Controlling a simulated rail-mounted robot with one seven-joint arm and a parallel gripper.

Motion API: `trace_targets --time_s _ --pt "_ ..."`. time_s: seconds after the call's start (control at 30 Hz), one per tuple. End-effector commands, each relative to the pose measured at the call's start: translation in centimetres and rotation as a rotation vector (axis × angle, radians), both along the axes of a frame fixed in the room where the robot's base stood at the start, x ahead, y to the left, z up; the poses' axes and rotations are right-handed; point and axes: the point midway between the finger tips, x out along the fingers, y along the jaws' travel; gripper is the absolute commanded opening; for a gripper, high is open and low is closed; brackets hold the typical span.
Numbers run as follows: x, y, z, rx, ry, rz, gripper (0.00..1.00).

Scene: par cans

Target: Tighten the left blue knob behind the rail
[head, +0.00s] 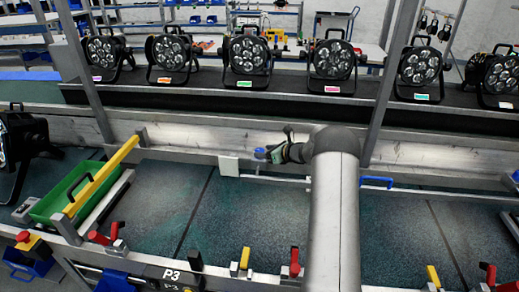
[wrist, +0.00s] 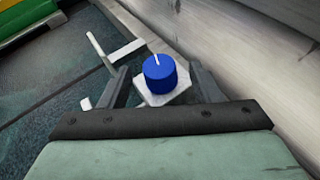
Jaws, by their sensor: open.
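The blue knob (wrist: 159,74) with a white pointer line sits on a light square plate in the wrist view. My gripper (wrist: 160,82) is open, its two dark fingers standing on either side of the knob, with gaps visible between them and it. In the head view my gripper (head: 274,152) is at the rail, and a bit of the blue knob (head: 260,153) shows at its left end. The long metal rail (head: 220,135) runs behind it. My forearm hides part of the rail and bench.
A blue handle (head: 376,181) lies to the right of my arm. A green tray (head: 68,190) with a yellow bar is at the left. Several par cans (head: 248,55) stand on the shelf behind.

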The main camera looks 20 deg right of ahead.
Motion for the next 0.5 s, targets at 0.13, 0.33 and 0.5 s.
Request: trace_targets --time_s 0.13,0.33,0.5 --pt "1.8 0.9 -0.7 0.0 0.0 0.001 0.58" --pt "2.8 1.4 -1.3 -0.001 0.0 0.0 0.58" --pt "2.9 1.4 -1.3 0.0 0.0 -0.001 0.58"
